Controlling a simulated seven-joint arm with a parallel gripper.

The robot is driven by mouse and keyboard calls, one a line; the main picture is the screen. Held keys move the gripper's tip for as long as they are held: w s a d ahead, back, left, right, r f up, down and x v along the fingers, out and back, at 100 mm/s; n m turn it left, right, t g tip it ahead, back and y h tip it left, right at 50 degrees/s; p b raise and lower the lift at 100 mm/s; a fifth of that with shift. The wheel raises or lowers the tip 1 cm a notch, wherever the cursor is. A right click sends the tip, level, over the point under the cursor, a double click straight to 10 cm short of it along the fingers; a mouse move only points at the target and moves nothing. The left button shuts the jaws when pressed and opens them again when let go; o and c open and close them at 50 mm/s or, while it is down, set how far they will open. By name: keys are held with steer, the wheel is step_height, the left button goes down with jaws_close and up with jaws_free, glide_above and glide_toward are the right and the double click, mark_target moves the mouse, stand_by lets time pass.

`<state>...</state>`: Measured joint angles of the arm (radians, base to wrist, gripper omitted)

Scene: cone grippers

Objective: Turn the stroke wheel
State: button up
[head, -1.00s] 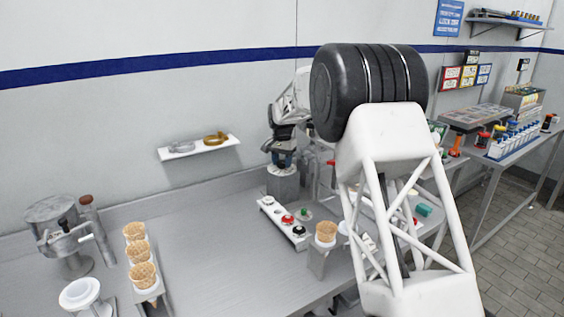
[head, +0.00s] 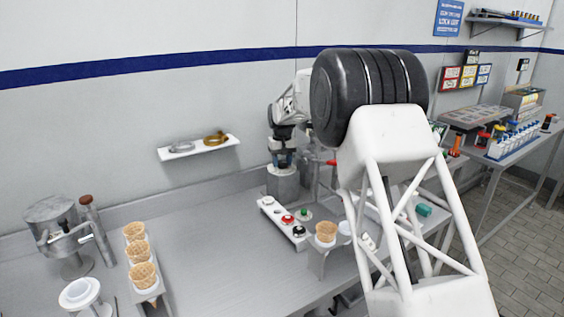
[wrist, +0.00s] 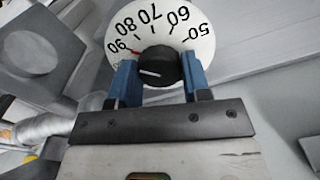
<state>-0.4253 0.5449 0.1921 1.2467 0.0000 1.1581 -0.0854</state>
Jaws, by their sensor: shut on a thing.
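The stroke wheel shows in the wrist view as a black round knob (wrist: 160,66) with a white line pointing left. It sits in the middle of a white dial (wrist: 152,22) with numbers from 50 to 90. A small red mark lies near the 90. My gripper (wrist: 158,74) has its two blue fingers on either side of the knob and is shut on it. The knob is too small to make out there.
A white panel with coloured buttons (head: 284,218) lies in front of the stand. A single cone (head: 326,233) stands in a holder to the right. Several cones (head: 138,254) stand at left. A wall shelf (head: 200,146) holds rings. The bench middle is clear.

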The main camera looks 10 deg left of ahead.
mark_target(282, 162)
stand_by(0.4)
steer(key=o, duration=0.9)
steer(key=shift+r, duration=0.2)
steer(key=shift+r, duration=3.75)
